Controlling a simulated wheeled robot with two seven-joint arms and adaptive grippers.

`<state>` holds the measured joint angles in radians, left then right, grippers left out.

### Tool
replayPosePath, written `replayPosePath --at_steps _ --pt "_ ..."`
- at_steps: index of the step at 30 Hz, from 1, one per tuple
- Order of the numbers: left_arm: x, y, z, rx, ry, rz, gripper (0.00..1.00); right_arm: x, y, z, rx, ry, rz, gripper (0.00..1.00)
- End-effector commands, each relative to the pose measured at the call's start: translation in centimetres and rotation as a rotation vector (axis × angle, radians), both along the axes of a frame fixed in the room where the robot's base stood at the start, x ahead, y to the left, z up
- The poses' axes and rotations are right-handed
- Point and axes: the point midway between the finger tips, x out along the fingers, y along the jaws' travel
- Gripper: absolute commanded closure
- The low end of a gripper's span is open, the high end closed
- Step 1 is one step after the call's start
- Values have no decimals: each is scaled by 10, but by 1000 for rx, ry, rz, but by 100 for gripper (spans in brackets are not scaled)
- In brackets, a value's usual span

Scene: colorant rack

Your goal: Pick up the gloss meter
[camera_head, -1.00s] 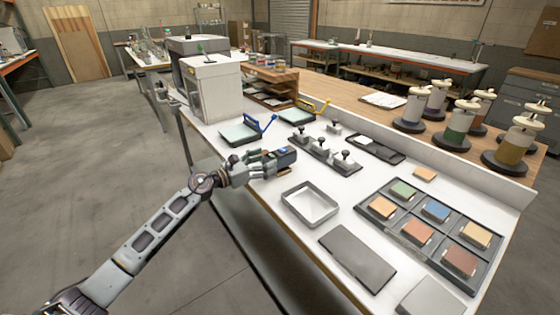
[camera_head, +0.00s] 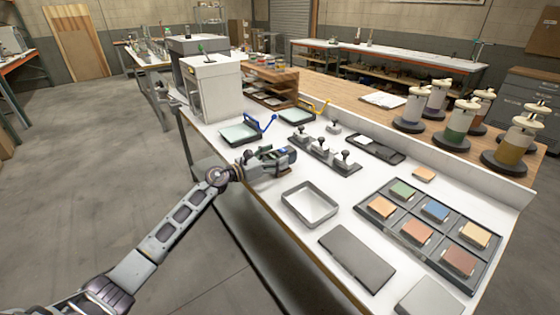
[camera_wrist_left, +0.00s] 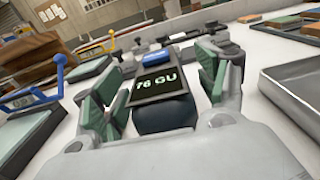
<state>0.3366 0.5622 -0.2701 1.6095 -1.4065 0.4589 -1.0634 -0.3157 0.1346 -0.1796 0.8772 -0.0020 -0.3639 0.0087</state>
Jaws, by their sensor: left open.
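The gloss meter (camera_wrist_left: 163,86) is a dark device with a blue button and a lit display reading "76 GU". In the head view it (camera_head: 291,152) sits on the white bench, partly hidden by my left gripper (camera_head: 275,157). In the left wrist view my left gripper (camera_wrist_left: 158,92) is open, with green-padded fingers on either side of the meter. The meter's dark rounded near end lies between the fingers. I cannot tell whether a pad touches it. My right gripper is not in view.
A row of black-knobbed blocks (camera_head: 322,152) stands just right of the meter. A blue-handled panel (camera_head: 239,132) lies behind. An empty grey tray (camera_head: 310,204) and a dark flat plate (camera_head: 357,258) lie nearer. A rack of coloured tiles (camera_head: 408,243) is at right.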

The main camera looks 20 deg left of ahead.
Motion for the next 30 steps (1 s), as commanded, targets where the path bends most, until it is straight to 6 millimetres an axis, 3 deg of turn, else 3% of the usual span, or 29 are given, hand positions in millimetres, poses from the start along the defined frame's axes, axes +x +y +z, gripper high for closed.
replayPosePath --at_steps 7,23,30 --pt "0 0 0 0 0 0 29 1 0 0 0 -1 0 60" --pt "0 0 2 -1 -3 1 95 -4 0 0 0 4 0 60" --pt "0 0 3 -1 -3 1 95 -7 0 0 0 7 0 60"
